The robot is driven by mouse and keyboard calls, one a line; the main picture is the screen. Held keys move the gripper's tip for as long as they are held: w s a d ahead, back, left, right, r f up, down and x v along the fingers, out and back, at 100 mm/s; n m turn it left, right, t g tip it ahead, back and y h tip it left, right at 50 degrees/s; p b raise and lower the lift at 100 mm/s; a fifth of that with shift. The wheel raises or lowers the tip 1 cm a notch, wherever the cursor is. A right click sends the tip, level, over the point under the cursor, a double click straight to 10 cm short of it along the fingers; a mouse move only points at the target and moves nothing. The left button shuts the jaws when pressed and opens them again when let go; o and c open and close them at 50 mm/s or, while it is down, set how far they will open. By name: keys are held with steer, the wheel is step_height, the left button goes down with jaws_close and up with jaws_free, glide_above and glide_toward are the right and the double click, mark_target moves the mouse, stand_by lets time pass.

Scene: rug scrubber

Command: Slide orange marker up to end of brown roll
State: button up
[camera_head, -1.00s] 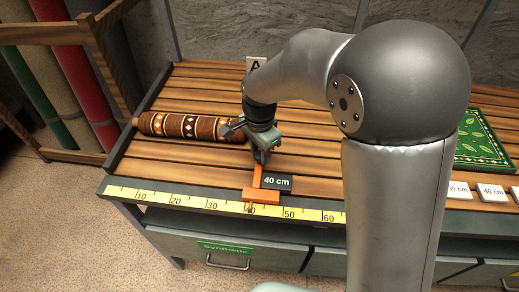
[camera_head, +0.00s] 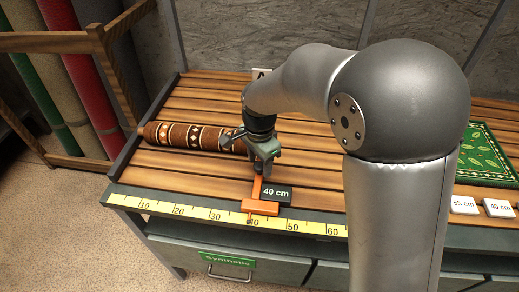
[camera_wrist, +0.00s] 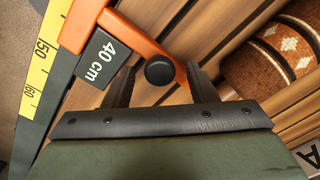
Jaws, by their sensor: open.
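The orange marker (camera_head: 260,207) sits on the yellow measuring strip near its 40 mark, with a dark "40 cm" tag (camera_head: 276,192) beside its stem. In the wrist view the marker's orange bar (camera_wrist: 140,45) carries a round black knob (camera_wrist: 160,70). My gripper (camera_head: 262,172) is low over the stem. In the wrist view my gripper (camera_wrist: 160,88) is open, with a finger on each side of the knob; I cannot tell whether they touch it. The brown patterned roll (camera_head: 190,137) lies left of my gripper, its right end partly hidden by it; the roll (camera_wrist: 270,65) also shows in the wrist view.
The yellow strip (camera_head: 190,211) runs along the slatted table's front edge. White tags, one marked 55 cm (camera_head: 463,205), and a green rug (camera_head: 485,150) lie at the right. A wooden rack (camera_head: 95,40) with rolled rugs stands at the left. My arm hides part of the table.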

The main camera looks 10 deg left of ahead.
step_height(320, 180, up, 17)
stand_by(0.4)
steer(key=shift+r, duration=0.1)
steer(key=s+d+f+n, duration=0.2)
steer(key=s+d+f, duration=0.1)
steer(key=d, duration=0.6)
steer(key=s+d+f+n, duration=0.2)
steer(key=s+d, duration=0.1)
steer(key=d, duration=0.6)
steer(key=s+d+f+n, duration=0.4)
steer(key=s+d+f, duration=0.2)
steer(key=s+d, duration=0.2)
steer(key=s, duration=0.2)
steer(key=shift+s+d+f, duration=0.25)
steer(key=shift+s+f, duration=0.1)
steer(key=shift+f, duration=0.05)
